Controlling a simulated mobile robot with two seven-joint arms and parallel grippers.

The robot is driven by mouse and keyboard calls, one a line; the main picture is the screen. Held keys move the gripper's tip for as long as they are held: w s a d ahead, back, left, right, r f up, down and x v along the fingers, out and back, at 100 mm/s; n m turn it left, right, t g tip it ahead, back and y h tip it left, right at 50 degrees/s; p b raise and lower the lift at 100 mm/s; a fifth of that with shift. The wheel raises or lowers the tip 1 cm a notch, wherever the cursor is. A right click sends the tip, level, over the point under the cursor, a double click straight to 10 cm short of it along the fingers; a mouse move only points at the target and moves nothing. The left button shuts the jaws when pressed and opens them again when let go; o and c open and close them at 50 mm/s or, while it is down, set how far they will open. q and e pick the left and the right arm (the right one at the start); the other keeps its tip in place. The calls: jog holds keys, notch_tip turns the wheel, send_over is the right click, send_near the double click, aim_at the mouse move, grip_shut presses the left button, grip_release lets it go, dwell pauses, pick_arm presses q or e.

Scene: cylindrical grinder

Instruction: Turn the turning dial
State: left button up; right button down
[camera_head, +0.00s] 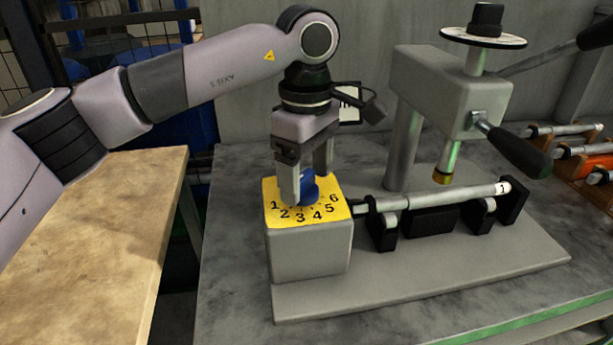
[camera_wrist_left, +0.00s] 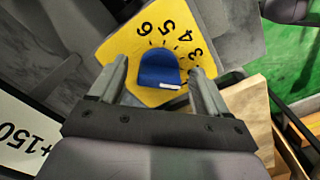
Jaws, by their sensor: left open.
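The turning dial is a blue knob (camera_head: 309,189) on a yellow face (camera_head: 297,220) with black numbers, on top of a grey block (camera_head: 310,252). My left gripper (camera_head: 307,188) points down over the knob, its fingers on either side of it. In the left wrist view the knob (camera_wrist_left: 160,70) sits between the two finger tips (camera_wrist_left: 158,72), with gaps visible on both sides. A white mark shows on the knob's near edge in that view. The left gripper is open. In the head view the fingers partly hide the knob. My right gripper is not in view.
A steel rod (camera_head: 440,197) lies on black supports right of the block. A grey press head (camera_head: 455,88) with black-handled levers stands behind it. A wooden table (camera_head: 100,230) is at left. Racked rods (camera_head: 570,130) are at far right.

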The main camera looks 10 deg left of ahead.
aim_at(307, 176)
pick_arm(q)
notch_tip(307, 176, up, 6)
jog(key=shift+r, duration=0.1)
dwell(0.4)
